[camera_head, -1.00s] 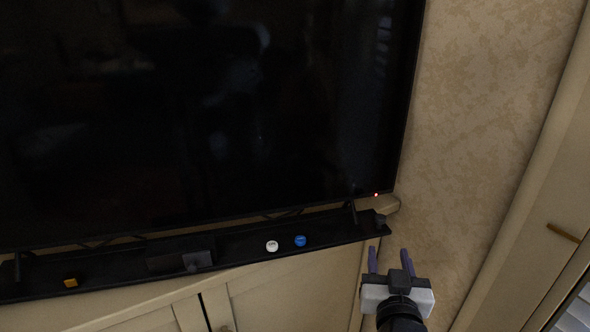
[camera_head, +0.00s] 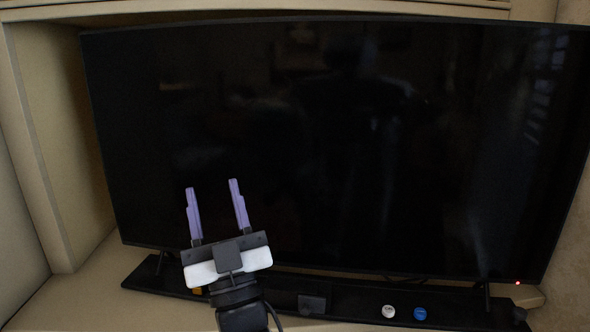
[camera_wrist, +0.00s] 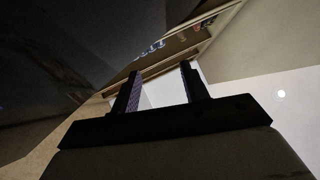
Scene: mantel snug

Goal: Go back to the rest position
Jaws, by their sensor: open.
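My gripper (camera_head: 213,190) is in front of the lower left part of the television screen in the head view. Its two purple fingers point up and stand well apart, with nothing between them. In the wrist view the fingers (camera_wrist: 160,82) also show apart and empty. My gripper appears clear of the black shelf below the television.
A large black television (camera_head: 340,140) stands in a beige recess (camera_head: 45,130). On the black shelf (camera_head: 450,305) below it sit a white round item (camera_head: 388,311), a blue round item (camera_head: 420,314) and a dark block (camera_head: 312,304). A yellow item (camera_head: 197,291) is partly hidden behind my gripper.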

